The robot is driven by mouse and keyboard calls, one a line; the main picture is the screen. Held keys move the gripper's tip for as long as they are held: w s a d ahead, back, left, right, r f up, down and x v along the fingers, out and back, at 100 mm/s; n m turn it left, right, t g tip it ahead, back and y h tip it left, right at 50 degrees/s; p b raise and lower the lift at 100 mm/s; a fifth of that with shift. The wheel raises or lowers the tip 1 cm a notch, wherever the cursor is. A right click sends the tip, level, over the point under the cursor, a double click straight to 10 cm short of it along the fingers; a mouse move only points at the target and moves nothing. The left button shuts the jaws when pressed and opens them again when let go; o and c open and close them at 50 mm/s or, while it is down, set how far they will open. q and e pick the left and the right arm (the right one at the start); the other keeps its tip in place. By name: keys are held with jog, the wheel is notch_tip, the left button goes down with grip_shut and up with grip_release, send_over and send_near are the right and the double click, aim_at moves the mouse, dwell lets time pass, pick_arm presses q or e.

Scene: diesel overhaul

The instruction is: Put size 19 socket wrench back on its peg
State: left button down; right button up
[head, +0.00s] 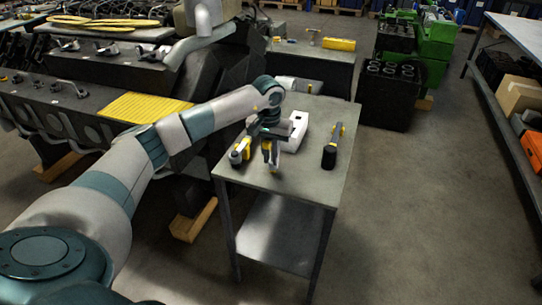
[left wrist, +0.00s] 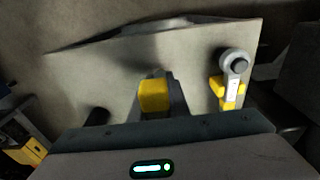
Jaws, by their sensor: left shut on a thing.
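My left gripper (head: 270,154) is above the front left part of a grey table (head: 308,178). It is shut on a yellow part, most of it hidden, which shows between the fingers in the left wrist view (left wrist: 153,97). I cannot tell its size marking. A yellow and grey socket wrench (head: 238,153) lies beside the gripper on the left; it also shows at right in the left wrist view (left wrist: 233,78). Another wrench with a black end (head: 329,158) lies on the right side of the table. No peg can be made out. My right gripper is out of view.
A white object (head: 297,131) stands on the table behind my gripper. A large dark engine (head: 110,85) with a yellow mat (head: 145,107) is to the left. A shelf with boxes (head: 517,95) is at far right. The floor right of the table is clear.

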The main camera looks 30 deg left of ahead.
pick_arm(q)
jog(key=shift+f+b, duration=0.85)
jog(key=shift+f, duration=0.15)
jog(key=c, duration=1)
grip_release()
jog(key=shift+c, duration=0.2)
jog(key=shift+r+p, duration=0.6)
jog(key=shift+r, duration=0.6)
jog(key=shift+r+p, duration=1.35)
jog(key=shift+r, duration=1.9)
jog(key=shift+r, duration=0.1)
